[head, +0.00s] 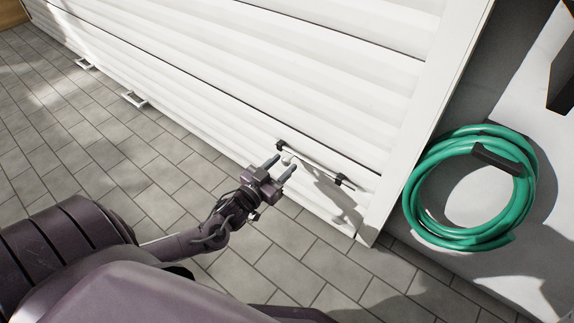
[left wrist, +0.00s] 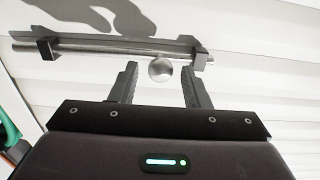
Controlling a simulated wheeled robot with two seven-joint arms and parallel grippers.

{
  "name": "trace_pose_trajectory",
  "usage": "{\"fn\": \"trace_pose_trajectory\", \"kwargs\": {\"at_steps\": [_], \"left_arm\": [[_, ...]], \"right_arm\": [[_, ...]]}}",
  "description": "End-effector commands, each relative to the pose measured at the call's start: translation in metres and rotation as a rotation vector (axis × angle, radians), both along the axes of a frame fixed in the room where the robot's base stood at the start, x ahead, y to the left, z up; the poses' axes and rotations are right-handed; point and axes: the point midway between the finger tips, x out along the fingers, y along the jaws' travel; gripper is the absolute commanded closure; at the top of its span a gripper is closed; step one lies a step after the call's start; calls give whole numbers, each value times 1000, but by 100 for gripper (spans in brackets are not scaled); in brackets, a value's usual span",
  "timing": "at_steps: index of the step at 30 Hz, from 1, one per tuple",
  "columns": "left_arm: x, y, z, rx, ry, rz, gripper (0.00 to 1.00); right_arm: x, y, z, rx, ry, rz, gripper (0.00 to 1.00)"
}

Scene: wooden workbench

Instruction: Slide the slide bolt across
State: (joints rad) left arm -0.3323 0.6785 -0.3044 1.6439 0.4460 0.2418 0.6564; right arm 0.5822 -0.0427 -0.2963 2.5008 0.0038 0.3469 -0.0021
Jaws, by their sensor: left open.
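The slide bolt is a thin metal rod (head: 314,165) on the white shutter door, held by two black brackets. It also shows as a rod (left wrist: 110,49) in the left wrist view. Its round silver knob (left wrist: 160,69) sits close to the right-hand bracket (left wrist: 200,57) there, which is the upper-left bracket (head: 281,146) in the head view. My left gripper (head: 282,164) is open at the bolt. In the left wrist view its fingers (left wrist: 159,72) stand on either side of the knob, with a gap visible on both sides. My right gripper is not in view.
The white slatted shutter door (head: 250,65) fills the upper part, with a white frame post (head: 425,120) at its right. A coiled green hose (head: 425,215) hangs on the grey wall beyond it. Grey paving (head: 130,160) lies below, and two small handles (head: 133,99) sit low at the left.

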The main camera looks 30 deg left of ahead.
Motion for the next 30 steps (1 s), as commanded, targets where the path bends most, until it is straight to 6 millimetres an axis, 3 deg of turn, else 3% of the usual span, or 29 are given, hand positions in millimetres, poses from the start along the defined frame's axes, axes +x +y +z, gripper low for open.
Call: {"fn": "trace_pose_trajectory", "kwargs": {"at_steps": [1, 6, 15, 24, 30], "left_arm": [[7, -1, -3, 0, -4, -1, 57], [21, -1, -1, 0, -2, 0, 57], [22, -2, 0, 0, 1, 1, 59], [22, -2, 0, 0, 1, 1, 98], [22, -2, 1, -1, 0, 1, 100]], "right_arm": [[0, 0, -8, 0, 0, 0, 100], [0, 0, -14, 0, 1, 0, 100], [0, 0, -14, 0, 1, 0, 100], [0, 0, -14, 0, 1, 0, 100], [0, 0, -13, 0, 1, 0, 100]]}}
